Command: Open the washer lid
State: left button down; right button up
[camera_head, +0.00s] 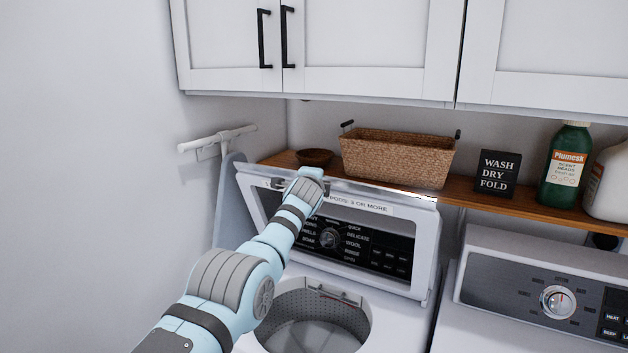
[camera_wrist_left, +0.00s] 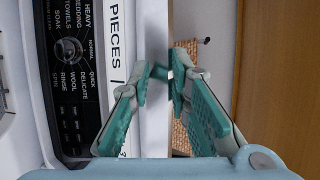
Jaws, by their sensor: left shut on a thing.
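The washer lid (camera_head: 424,252) stands raised and leans back in front of the control panel (camera_head: 350,246), which shows through its window. The drum opening (camera_head: 315,318) below is uncovered. My left arm reaches to the top edge of the lid; its wrist hides the fingers in the head view. In the left wrist view my left gripper (camera_wrist_left: 160,75) has its teal-padded fingers on either side of the lid's white edge (camera_wrist_left: 155,125) and is shut on it. My right gripper is in neither view.
A wooden shelf (camera_head: 470,207) behind the lid holds a wicker basket (camera_head: 398,158), a small bowl (camera_head: 314,157), a black sign (camera_head: 496,174) and a green bottle (camera_head: 565,167). White cabinets (camera_head: 365,45) hang above. The dryer (camera_head: 535,325) stands at right, a wall at left.

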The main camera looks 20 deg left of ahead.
pick_arm(q)
jog(key=shift+r, duration=0.1)
jog(key=c, duration=1.7)
grip_release()
jog(key=shift+a, duration=0.1)
jog(key=f+v, duration=0.1)
jog(key=v, duration=0.7)
jog(key=f+v, duration=0.1)
jog(key=v, duration=0.4)
jog(key=shift+s+f, duration=0.2)
jog(key=shift+f, duration=0.2)
